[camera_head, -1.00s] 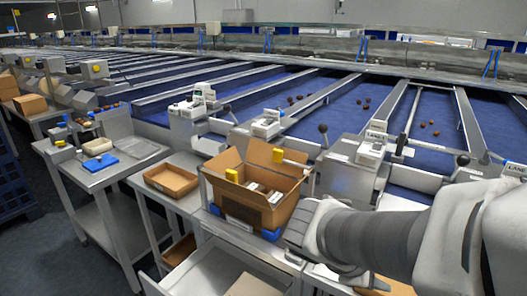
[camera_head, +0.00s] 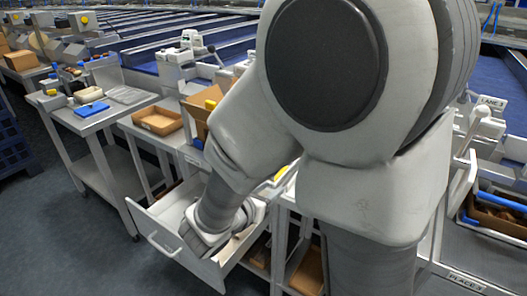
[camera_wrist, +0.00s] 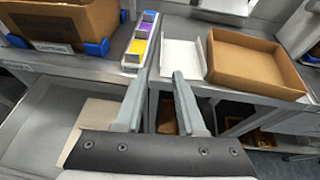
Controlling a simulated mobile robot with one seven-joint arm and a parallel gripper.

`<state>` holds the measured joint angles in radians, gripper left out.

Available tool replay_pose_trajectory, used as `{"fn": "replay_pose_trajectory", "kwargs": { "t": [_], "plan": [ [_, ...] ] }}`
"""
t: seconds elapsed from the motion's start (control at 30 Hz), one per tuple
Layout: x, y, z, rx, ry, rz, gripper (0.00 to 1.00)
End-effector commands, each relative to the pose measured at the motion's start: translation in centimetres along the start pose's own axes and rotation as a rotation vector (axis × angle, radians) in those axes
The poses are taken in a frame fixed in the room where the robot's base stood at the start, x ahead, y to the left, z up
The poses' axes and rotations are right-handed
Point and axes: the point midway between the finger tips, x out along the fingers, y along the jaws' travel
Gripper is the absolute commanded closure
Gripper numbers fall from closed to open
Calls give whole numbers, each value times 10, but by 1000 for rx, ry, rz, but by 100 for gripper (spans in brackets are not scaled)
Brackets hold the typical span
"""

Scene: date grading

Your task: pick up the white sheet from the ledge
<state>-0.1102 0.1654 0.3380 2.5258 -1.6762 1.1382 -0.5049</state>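The white sheet (camera_wrist: 182,56) shows in the wrist view. My gripper (camera_wrist: 158,78) is open and empty. Its two fingers are apart, with the tips pointing towards the ledge just short of the sheet in the picture. I cannot tell how high they are above it. In the head view my arm reaches down over the open drawer (camera_head: 170,240) and hides the sheet and my fingers.
The cardboard tray (camera_wrist: 252,65) stands right of the sheet. The pad block (camera_wrist: 142,40), yellow and purple, stands left of it. A cardboard box (camera_wrist: 62,22) with blue corner blocks is at the upper left. A beige flat piece (camera_wrist: 92,122) lies in the open drawer.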

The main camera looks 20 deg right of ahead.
Motion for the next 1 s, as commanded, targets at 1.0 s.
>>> {"fn": "replay_pose_trajectory", "kwargs": {
  "t": [1.0],
  "plan": [
    [156, -5, -8, 3, 1, -5, 61]
  ]
}}
